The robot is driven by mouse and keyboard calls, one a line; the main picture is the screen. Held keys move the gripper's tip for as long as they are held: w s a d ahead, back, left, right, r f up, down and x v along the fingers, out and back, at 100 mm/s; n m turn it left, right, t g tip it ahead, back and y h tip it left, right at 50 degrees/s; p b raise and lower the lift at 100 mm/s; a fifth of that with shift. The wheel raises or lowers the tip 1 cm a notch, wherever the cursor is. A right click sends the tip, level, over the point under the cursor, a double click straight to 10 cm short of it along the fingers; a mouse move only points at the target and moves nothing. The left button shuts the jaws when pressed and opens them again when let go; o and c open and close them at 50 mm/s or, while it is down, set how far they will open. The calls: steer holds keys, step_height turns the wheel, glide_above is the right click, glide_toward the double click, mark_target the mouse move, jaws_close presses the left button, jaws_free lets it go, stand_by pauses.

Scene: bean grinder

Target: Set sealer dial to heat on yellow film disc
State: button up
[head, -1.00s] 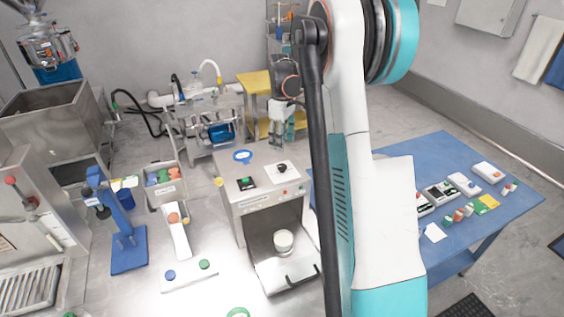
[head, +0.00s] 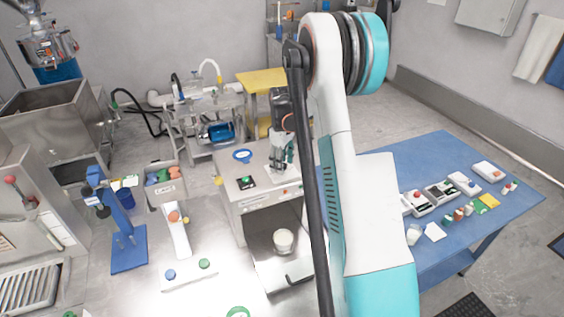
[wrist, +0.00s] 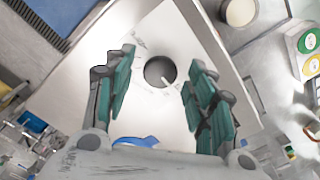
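The sealer (head: 250,205) is a pale metal box with a white plate on top and an open front holding a pale cup (head: 284,240). In the wrist view the dark round dial (wrist: 158,70) sits on the white plate (wrist: 150,108), with a short white pointer at its lower right. The markings around it are too small to read. My gripper (wrist: 160,78) is open, its teal fingers on either side of the dial with gaps. In the head view my gripper (head: 283,165) is over the plate and hides the dial. I cannot identify a yellow film disc.
A blue stand (head: 124,225) is at the left. A blue table (head: 440,160) with small boxes is at the right.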

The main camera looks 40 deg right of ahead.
steer(key=c, duration=0.9)
steer(key=shift+m, duration=0.3)
steer(key=m+b, duration=0.3)
steer(key=shift+f+m, duration=0.1)
steer(key=shift+m, duration=0.2)
steer(key=m+b, duration=0.2)
steer(key=m, duration=0.2)
steer(key=m+b, duration=0.1)
steer(key=m, duration=0.4)
steer(key=shift+m+b, duration=0.75)
steer(key=shift+m, duration=1.55)
